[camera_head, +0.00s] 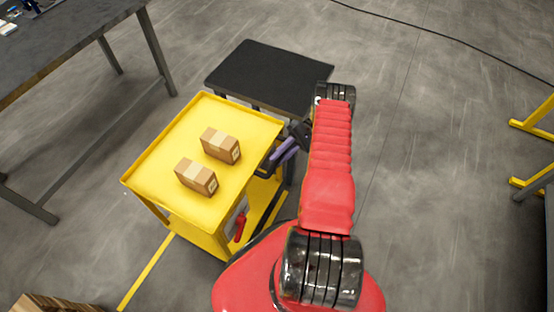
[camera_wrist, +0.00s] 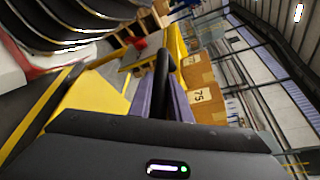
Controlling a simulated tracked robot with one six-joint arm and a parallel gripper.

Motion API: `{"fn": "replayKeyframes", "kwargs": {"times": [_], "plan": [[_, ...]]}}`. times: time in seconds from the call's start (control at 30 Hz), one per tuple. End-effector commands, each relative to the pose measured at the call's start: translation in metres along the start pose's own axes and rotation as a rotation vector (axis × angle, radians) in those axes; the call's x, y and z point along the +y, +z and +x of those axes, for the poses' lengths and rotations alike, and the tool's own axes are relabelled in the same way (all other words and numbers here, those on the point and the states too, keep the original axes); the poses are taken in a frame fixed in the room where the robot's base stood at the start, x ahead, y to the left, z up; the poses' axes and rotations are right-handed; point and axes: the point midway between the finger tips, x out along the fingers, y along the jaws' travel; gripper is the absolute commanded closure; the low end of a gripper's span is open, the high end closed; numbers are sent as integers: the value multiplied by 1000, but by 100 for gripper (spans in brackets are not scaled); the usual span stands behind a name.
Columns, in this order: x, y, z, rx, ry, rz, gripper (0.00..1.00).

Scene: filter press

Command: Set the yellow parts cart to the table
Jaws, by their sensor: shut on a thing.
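The yellow parts cart (camera_head: 165,150) stands on the floor in the middle left of the head view, with two cardboard boxes (camera_head: 221,145) (camera_head: 197,177) on its top tray. In the wrist view its yellow side (camera_wrist: 95,95) and a box (camera_wrist: 200,90) show. My gripper (camera_head: 282,153) is at the cart's right side, its purple fingers shut on a black bar, seemingly the cart's handle (camera_wrist: 162,75). The dark table (camera_head: 75,38) stands at the upper left, apart from the cart with floor between them. My arm hides part of the cart's right side.
A low black-topped stand (camera_head: 270,72) stands close behind the cart. A red-handled item (camera_head: 240,226) is on the cart's lower part. A wooden object (camera_head: 50,303) lies at the bottom left. Yellow frames (camera_head: 535,125) stand at the right edge. A black cable (camera_head: 450,37) crosses the floor at the upper right.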

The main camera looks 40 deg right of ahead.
Motion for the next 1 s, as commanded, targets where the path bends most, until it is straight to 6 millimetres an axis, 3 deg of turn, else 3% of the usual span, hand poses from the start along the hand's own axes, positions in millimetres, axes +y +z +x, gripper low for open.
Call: {"fn": "replayKeyframes", "kwargs": {"times": [0.07,0.1,0.37,0.77,1.0], "plan": [[6,0,0,10,4,6,100],[7,0,-1,11,3,6,82],[5,1,-4,15,-1,5,64],[0,3,-5,15,-2,2,64],[-18,15,-10,16,-1,2,64]]}}
